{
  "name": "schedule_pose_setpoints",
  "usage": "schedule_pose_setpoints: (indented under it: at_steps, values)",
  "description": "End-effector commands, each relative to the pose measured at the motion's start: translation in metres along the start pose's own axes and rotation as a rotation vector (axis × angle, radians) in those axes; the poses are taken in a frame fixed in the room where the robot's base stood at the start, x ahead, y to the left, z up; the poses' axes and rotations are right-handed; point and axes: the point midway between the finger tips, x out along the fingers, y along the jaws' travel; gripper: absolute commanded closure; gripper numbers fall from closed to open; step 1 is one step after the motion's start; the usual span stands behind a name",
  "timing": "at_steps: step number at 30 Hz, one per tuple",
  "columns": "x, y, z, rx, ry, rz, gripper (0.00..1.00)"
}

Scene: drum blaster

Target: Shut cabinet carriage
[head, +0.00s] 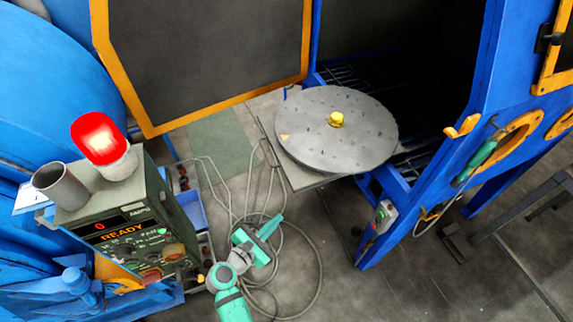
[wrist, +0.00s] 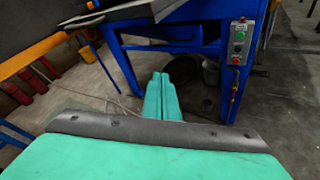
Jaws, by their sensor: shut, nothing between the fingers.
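The cabinet carriage, a grey plate (head: 307,181) bearing a round speckled turntable (head: 345,150) with a yellow knob (head: 336,119), sticks out of the open front of the blue cabinet (head: 470,130). Its inner part reaches over the rails inside the dark opening. My teal gripper (head: 273,226) is below and left of the carriage in the head view, apart from it. In the wrist view the gripper (wrist: 161,78) has its fingers together and empty. The plate's underside and edge (wrist: 125,14) show above it there, and the blue cabinet frame (wrist: 122,65) lies beyond.
The cabinet door (head: 205,60), dark with an orange frame, stands open at the left. A control box (head: 125,235) reading READY, with a red lamp (head: 99,139), is left of my arm. Hoses (head: 318,255) lie on the floor. A switch box (head: 382,216) is on the cabinet leg.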

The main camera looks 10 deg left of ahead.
Motion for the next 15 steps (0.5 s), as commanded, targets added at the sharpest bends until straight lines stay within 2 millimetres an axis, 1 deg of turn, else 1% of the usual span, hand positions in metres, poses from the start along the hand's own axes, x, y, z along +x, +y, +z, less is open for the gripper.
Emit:
schedule_pose_setpoints:
  at_steps: [1,3,6,9,10,12,15]
  values:
    - [0.000,0.026,0.012,-0.066,-0.054,-0.006,1.00]
    - [-0.003,0.051,0.028,-0.157,-0.125,-0.031,1.00]
    - [-0.010,0.081,0.049,-0.253,-0.208,-0.070,1.00]
    - [-0.019,0.102,0.065,-0.317,-0.267,-0.105,1.00]
    - [-0.021,0.106,0.068,-0.331,-0.280,-0.113,1.00]
    - [-0.025,0.114,0.074,-0.353,-0.302,-0.128,1.00]
    - [-0.025,0.117,0.079,-0.368,-0.315,-0.140,1.00]
